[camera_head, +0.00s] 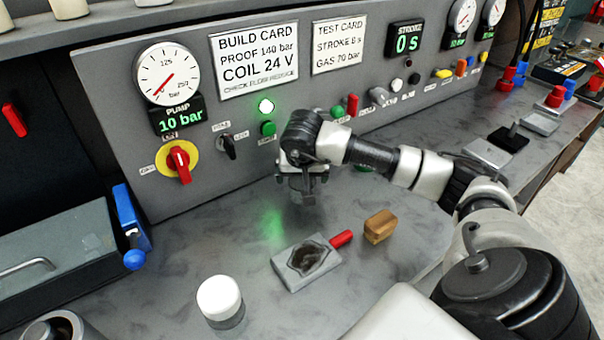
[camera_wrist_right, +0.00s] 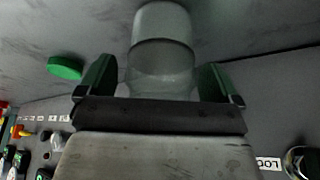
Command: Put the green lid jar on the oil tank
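A green lid (camera_head: 362,168) shows low behind my right forearm in the head view; the jar under it is mostly hidden. A green disc, likely this lid, also shows left of the fingers in the right wrist view (camera_wrist_right: 66,67). My right gripper (camera_head: 302,192) is above the bench in front of the panel, left of the green lid. In the right wrist view its fingers (camera_wrist_right: 158,80) stand apart. A pale grey, see-through cylinder (camera_wrist_right: 163,55) shows between them; no firm contact is clear. I cannot surely identify the oil tank. My left gripper is not in view.
A white-lidded jar (camera_head: 220,298) stands at the front. A grey plate with a red handle (camera_head: 306,262) and a wooden block (camera_head: 380,226) lie mid-bench. A grey box with a handle (camera_head: 60,250) and a blue clamp (camera_head: 133,225) are left. The control panel (camera_head: 200,190) stands behind.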

